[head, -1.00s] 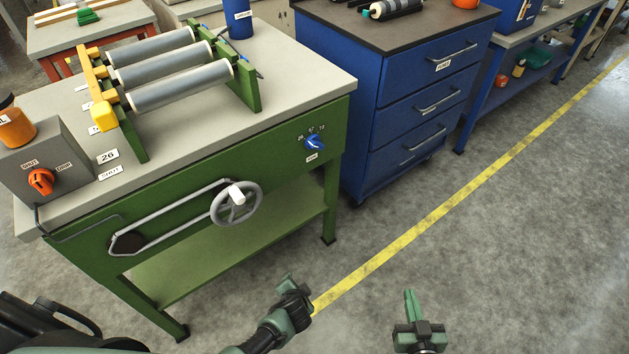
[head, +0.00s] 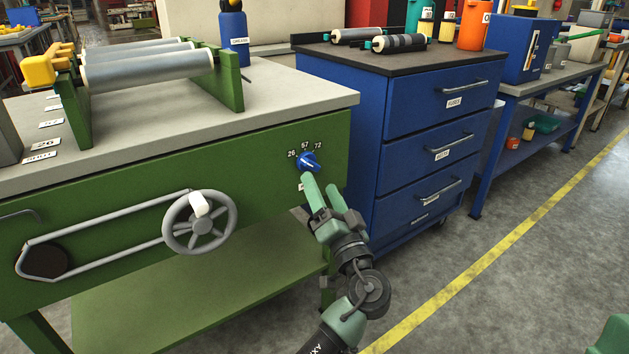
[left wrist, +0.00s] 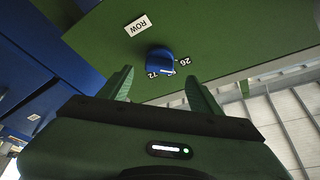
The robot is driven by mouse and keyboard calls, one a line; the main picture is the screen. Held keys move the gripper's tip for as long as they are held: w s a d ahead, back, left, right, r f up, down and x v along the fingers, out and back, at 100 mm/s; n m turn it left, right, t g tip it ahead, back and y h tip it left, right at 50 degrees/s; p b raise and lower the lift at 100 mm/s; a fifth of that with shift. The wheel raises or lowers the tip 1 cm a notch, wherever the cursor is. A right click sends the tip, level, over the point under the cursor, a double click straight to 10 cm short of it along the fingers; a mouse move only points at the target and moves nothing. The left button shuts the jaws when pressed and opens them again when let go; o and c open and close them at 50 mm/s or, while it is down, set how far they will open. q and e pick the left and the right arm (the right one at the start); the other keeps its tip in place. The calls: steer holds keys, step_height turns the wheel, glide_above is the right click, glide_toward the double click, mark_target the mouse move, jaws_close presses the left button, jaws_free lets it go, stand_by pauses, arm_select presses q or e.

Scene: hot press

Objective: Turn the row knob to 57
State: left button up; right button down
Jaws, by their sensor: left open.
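The blue row knob (head: 308,162) is on the green front panel of the press, near its right end. My left gripper (head: 321,188) is open and empty, just below and in front of the knob. In the left wrist view, the knob (left wrist: 159,60) lies ahead between the open fingers, apart from them, near the ROW label (left wrist: 138,25). Its white mark faces the number side, but its exact setting is unclear. A green part of my right arm shows at the lower right corner.
A spoked handwheel (head: 200,222) with a white handle sticks out of the panel left of the knob. A blue drawer cabinet (head: 430,145) stands close on the right. Rollers (head: 150,70) and a blue bottle (head: 233,35) are on the press top. The floor at right is clear.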

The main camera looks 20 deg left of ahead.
mark_target(312, 168)
arm_select(q)
steer(key=x, duration=0.5)
steer(key=shift+w+a, duration=0.1)
steer(key=shift+w, duration=0.05)
steer(key=c, duration=1.4)
